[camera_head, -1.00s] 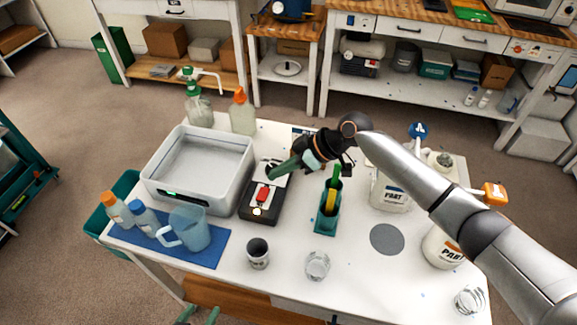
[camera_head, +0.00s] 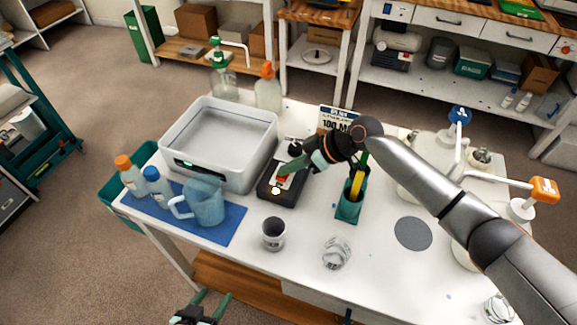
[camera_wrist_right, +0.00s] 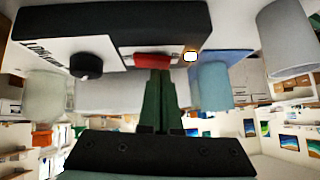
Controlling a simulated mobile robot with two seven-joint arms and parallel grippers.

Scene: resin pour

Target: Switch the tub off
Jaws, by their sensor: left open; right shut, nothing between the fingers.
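The tub (camera_head: 222,146) is a pale grey open basin at the left of the table, with a small green-lit display on its front. Beside it sits a black control box (camera_head: 284,193) with a red switch (camera_head: 282,181) and a glowing lamp (camera_head: 275,191). In the wrist view the red switch (camera_wrist_right: 152,61) and lit lamp (camera_wrist_right: 190,57) are close ahead. My right gripper (camera_head: 284,173) is shut and empty, its green fingertips at the switch; whether they press it I cannot tell. My left gripper (camera_head: 207,302) is open at the bottom edge, below the table front.
A green holder with tools (camera_head: 349,204) stands just right of the box. A dark-filled cup (camera_head: 273,234) and clear cup (camera_head: 337,253) stand in front. A blue jug (camera_head: 205,204) and bottles stand on a blue mat (camera_head: 229,233). A grey disc (camera_head: 413,233) lies right.

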